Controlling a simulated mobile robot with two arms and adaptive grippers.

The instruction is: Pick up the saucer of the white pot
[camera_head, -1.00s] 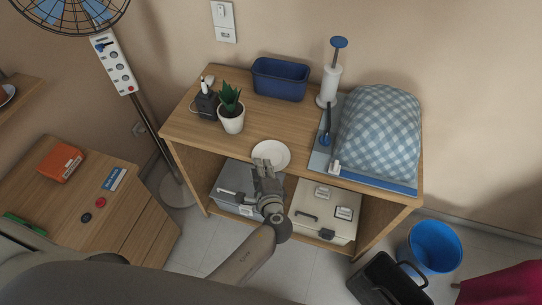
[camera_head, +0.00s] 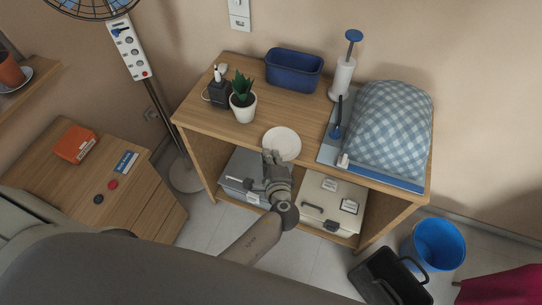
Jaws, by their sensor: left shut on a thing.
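The white saucer (camera_head: 283,142) is at the front edge of the wooden shelf unit's top. The white pot (camera_head: 243,107) with a green plant stands behind it to the left, apart from the saucer. My left gripper (camera_head: 271,155) is at the saucer's near rim, shut on it. The fingers cover a small part of that rim. I cannot tell whether the saucer is clear of the shelf top. My right gripper is not in view.
Cases (camera_head: 331,205) sit below. A blue bucket (camera_head: 438,245) stands on the floor at right.

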